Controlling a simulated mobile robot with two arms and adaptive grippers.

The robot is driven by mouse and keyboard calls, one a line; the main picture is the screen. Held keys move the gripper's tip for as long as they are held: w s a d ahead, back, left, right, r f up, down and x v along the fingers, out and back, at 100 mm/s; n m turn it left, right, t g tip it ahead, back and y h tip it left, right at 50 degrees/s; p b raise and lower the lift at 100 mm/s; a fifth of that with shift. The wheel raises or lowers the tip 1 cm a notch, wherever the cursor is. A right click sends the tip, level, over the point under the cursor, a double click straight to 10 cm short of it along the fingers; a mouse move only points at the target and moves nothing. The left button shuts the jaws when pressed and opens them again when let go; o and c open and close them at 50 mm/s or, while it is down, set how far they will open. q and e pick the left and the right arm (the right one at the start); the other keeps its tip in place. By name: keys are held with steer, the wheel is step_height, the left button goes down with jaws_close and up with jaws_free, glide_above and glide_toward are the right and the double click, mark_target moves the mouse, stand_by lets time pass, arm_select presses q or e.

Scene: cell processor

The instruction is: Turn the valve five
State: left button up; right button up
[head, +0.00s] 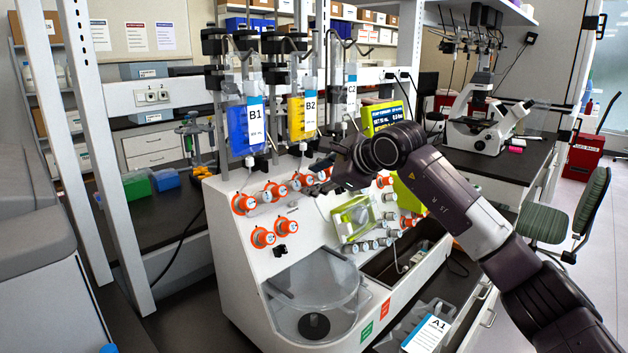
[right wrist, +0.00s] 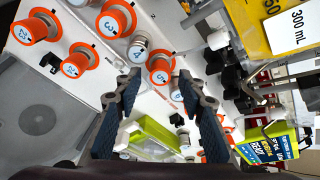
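Valve five (right wrist: 160,70) is an orange-rimmed knob marked 5 on the white front panel of the cell processor (head: 235,270). In the right wrist view it lies ahead of my right gripper (right wrist: 157,85), between the lines of its two dark fingers. The fingers are wide apart and nothing is held. In the head view my right gripper (head: 340,160) is up against the upper row of valves, and the arm and gripper hide part of that row. I cannot tell whether a finger touches the knob. My left gripper is not in view.
Valve three (right wrist: 115,18) and valve four (right wrist: 138,48) sit beside valve five. Bags B1 (head: 250,125) and B2 (head: 303,115) hang above the panel. A green-framed cassette (head: 355,218) and a lit screen (head: 384,117) are close to my right arm.

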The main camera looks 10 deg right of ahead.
steer(key=v, duration=1.1)
steer(key=shift+s, duration=0.2)
steer(key=shift+d, duration=0.15)
stand_by(1.3)
